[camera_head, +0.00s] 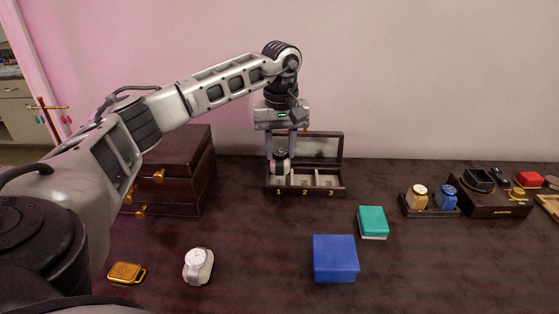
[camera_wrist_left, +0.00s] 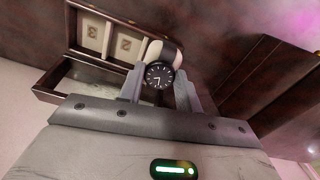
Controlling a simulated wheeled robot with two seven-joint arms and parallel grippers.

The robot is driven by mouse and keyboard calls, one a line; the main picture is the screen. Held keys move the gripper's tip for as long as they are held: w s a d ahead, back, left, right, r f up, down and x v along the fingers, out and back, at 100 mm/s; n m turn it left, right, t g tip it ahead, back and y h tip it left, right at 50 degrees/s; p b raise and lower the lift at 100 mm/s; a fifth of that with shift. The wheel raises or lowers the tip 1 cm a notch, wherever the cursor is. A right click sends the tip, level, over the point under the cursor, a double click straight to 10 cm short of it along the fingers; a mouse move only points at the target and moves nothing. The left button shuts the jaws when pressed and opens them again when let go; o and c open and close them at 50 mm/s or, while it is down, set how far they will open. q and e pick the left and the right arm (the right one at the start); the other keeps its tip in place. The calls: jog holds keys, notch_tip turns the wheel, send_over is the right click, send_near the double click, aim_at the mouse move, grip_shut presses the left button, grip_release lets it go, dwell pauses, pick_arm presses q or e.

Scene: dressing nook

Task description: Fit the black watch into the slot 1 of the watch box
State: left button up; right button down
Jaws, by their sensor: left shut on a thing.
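My left gripper (camera_head: 281,154) is shut on the black watch (camera_head: 281,156), which is wrapped around a pale cushion. In the left wrist view, the watch (camera_wrist_left: 158,76) has a black dial and strap and sits between the two fingers. The open watch box (camera_head: 311,191) stands at the back of the table, its lid raised, with labels 1, 2 and 3 along the front. The watch is at slot 1, at the left end. I cannot tell whether the cushion rests on the slot floor. Slots 2 (camera_head: 303,180) and 3 (camera_head: 327,181) look empty.
A dark wooden jewellery chest (camera_head: 185,180) stands left of the box. A white watch (camera_head: 197,265), gold item (camera_head: 126,272), blue box (camera_head: 335,258) and teal box (camera_head: 373,221) lie nearer. A tray with two watches (camera_head: 430,211) and an accessory tray (camera_head: 492,208) are at right.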

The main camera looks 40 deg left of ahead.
aim_at(279, 152)
pick_arm(q)
jog(key=f, duration=0.1)
jog(key=w+a+f, duration=0.1)
jog(key=shift+w+a+f, duration=0.2)
jog(key=shift+a+f, duration=0.1)
notch_tip(279, 152, down, 2)
jog(key=shift+f, duration=0.4)
jog(key=shift+f, duration=0.1)
jog(key=shift+f, duration=0.15)
jog(key=o, duration=1)
